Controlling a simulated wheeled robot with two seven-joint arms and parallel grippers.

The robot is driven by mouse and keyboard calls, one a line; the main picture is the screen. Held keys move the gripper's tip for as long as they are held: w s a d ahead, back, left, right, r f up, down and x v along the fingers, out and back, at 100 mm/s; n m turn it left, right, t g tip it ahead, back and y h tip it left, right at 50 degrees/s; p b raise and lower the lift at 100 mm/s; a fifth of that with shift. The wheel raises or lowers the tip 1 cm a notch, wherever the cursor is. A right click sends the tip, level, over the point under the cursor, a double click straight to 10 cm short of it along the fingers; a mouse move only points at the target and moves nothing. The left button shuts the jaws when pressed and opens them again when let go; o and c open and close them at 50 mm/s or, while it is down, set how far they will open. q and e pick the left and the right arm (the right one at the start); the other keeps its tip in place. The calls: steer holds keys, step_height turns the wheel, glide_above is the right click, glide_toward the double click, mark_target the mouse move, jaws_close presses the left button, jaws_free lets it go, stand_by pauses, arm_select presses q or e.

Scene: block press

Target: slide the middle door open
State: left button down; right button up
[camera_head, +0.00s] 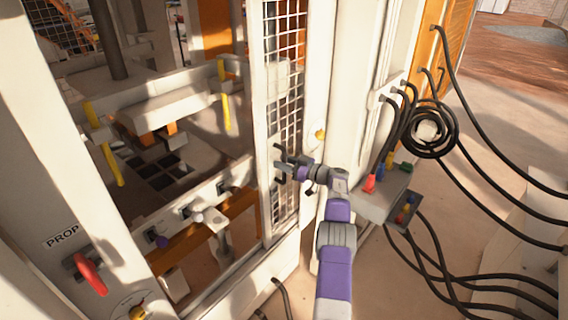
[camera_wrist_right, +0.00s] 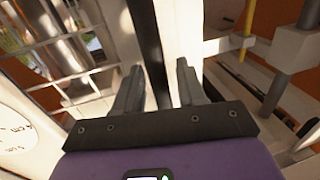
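The middle door (camera_head: 285,50) appears as a tall mesh panel in a white frame, right of centre in the head view. A dark handle (camera_head: 278,163) seems to stand on its white left frame post. My right gripper (camera_head: 286,166) is at that post, its fingers pointing at the handle. In the right wrist view the fingers (camera_wrist_right: 158,88) are apart, with a dark upright bar (camera_wrist_right: 146,40) between them and gaps at both sides. I cannot tell whether either finger touches it. My left gripper is not in view.
Left of the mesh, a wide opening shows the press interior with yellow bars (camera_head: 226,112) and a pale beam (camera_head: 165,105). A red knob (camera_head: 90,272) sits on the front left post. Right are a grey connector box (camera_head: 383,205), a coiled black hose (camera_head: 432,128) and trailing cables.

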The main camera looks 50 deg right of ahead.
steer(key=v, duration=0.7)
steer(key=shift+s+b, duration=0.3)
steer(key=shift+b, duration=0.05)
